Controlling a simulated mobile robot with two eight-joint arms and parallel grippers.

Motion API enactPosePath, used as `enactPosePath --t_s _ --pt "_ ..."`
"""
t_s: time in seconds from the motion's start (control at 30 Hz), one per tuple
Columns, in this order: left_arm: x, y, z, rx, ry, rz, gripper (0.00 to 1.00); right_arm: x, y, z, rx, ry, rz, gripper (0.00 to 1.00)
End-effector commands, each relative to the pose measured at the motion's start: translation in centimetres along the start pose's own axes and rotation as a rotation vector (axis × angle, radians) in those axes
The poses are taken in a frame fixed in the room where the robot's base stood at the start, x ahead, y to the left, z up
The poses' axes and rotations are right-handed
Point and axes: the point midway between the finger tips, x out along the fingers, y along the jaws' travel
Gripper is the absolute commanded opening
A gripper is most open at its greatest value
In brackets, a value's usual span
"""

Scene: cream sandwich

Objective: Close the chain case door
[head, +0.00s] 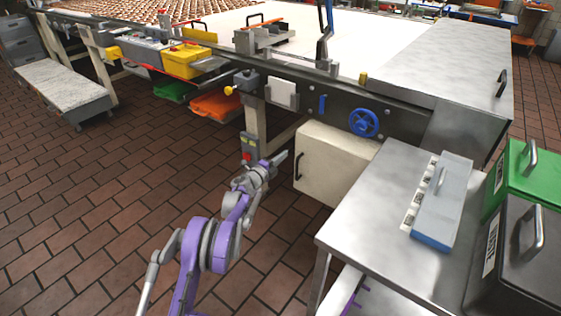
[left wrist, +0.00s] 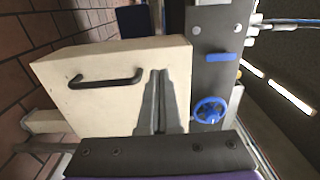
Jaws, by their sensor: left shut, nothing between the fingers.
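The chain case is a cream box with a black bar handle, low under the conveyor. Its cream door (head: 335,165) shows in the head view, with the handle (head: 299,166) near its left edge. In the left wrist view the cream door face (left wrist: 110,65) fills the middle, with the handle (left wrist: 106,80) at upper left. I cannot tell whether a gap remains at the door's edge. My left gripper (head: 284,158) is shut and empty, just left of the door and handle. Its fingers (left wrist: 158,82) overlap the right part of the face; contact is unclear. My right gripper is out of view.
A blue handwheel (head: 364,123) sits on the conveyor side above the case. A steel table (head: 385,220) with a grey-blue box (head: 442,200) stands close on the right. Green (head: 520,180) and black (head: 515,260) bins stand beyond it. Brick floor at left is free.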

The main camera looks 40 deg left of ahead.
Motion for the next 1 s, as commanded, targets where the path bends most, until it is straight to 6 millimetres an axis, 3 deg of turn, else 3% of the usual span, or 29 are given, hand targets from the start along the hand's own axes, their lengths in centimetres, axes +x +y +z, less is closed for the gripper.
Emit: enactPosePath --t_s 0.3,0.5,0.87,1.0 --pt "-5.0 -0.1 4.7 0.002 -0.002 0.000 0.00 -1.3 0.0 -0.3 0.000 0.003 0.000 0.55" --pt "-6.8 -0.1 6.4 0.001 -0.001 0.000 0.00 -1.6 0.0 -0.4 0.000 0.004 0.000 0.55" --pt "-7.1 -0.2 6.6 -0.004 -0.002 -0.001 0.00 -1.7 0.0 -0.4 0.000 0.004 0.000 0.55" --pt "-6.2 -2.9 5.2 -0.062 -0.049 -0.014 0.00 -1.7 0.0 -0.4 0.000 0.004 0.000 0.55"
